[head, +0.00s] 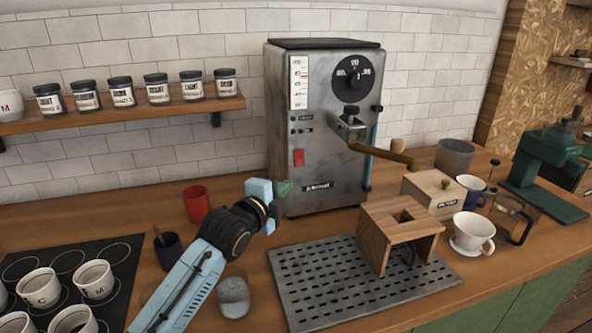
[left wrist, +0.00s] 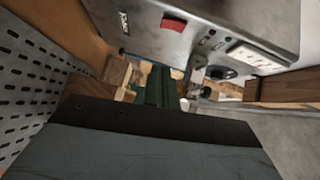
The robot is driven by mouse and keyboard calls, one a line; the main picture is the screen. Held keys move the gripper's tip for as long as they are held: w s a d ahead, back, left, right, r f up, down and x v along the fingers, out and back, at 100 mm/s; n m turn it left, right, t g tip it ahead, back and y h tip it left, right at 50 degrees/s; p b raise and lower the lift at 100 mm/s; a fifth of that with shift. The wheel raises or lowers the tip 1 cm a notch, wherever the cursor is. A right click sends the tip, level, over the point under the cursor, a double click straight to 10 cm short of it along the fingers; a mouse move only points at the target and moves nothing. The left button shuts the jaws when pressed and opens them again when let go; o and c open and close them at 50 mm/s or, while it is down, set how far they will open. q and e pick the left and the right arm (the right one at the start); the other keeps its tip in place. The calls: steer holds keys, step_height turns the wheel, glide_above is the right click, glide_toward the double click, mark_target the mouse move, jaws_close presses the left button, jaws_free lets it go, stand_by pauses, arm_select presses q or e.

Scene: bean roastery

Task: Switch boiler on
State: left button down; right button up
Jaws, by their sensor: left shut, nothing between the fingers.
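The boiler (head: 330,130) is a tall grey metal machine at the back of the counter. Its front carries a red switch (head: 299,157) low on the left, a black dial (head: 352,77) at the top and a wooden-handled arm. My left gripper (head: 283,188) is shut and empty, in front of the boiler's lower left, below the red switch in the picture. I cannot tell whether it touches the boiler. In the left wrist view the red switch (left wrist: 173,23) shows at the top on the boiler's front (left wrist: 210,18). My right gripper is not in view.
A perforated metal tray (head: 300,290) with a wooden stand (head: 385,250) lies before the boiler. A red cup (head: 196,204), dark cup (head: 167,250) and glass (head: 233,297) are near my left arm. A wooden box (head: 433,195), white cup (head: 474,232) and green grinder (head: 545,170) stand at right.

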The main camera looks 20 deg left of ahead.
arm_select(q)
glide_toward(303, 164)
steer(key=w+d, duration=0.3)
steer(key=d, duration=0.1)
steer(key=shift+w+a+f+b, duration=0.15)
steer(key=shift+w+a+b, duration=0.1)
steer(key=shift+w+a, duration=0.45)
steer(key=shift+w+a+f+b, duration=0.15)
steer(key=shift+w+a+b, duration=0.1)
steer(key=shift+w+a, duration=0.45)
